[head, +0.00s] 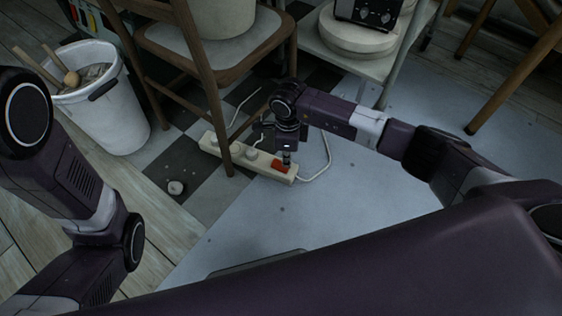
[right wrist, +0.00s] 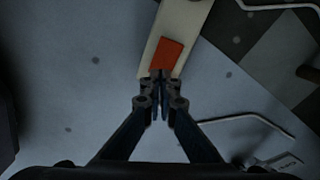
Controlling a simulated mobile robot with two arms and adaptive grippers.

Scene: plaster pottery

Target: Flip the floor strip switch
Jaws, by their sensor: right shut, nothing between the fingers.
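A cream floor power strip (head: 257,163) lies on the floor under and in front of a wooden chair, with plugs along it. Its red switch (head: 280,166) is at the near right end. In the right wrist view the strip (right wrist: 187,22) runs up from the centre, with the red switch (right wrist: 168,54) just beyond my fingertips. My right gripper (head: 287,160) is shut and empty, pointing down at the switch. In the right wrist view its closed tips (right wrist: 159,76) are at the switch's near edge; I cannot tell whether they touch. My left gripper is out of view; only my left arm shows.
The wooden chair (head: 213,73) stands over the strip's far side. A white bucket (head: 112,112) with tools stands at the left. White cords (head: 326,157) lie by the strip. A low shelf (head: 375,68) is behind. The pale floor at the right is clear.

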